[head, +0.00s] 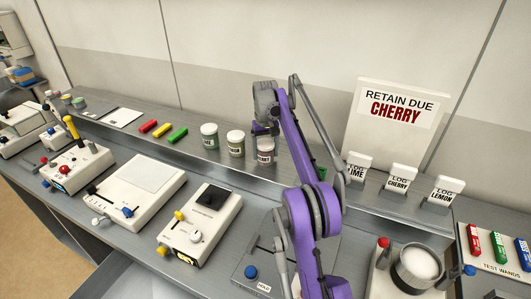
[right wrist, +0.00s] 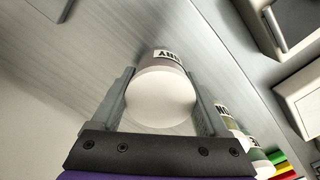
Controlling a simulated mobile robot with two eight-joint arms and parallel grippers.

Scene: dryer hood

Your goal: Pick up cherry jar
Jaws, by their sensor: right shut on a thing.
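The cherry jar (head: 265,155) has a white lid and a pale label and is at the right end of a row of three jars on the raised shelf. My right gripper (head: 265,137) comes down over it from above and is shut on it. In the right wrist view the jar's white lid (right wrist: 160,97) fills the space between the two fingers, with part of its label showing beyond. I cannot tell whether its base touches the shelf. My left gripper is not in view.
The lime jar (head: 209,136) and lemon jar (head: 235,143) stand close to the left. Red, yellow and green sticks lie further left. A "RETAIN DUE CHERRY" sign (head: 396,120) and log cards (head: 398,180) stand to the right. Bench devices (head: 200,225) are in front.

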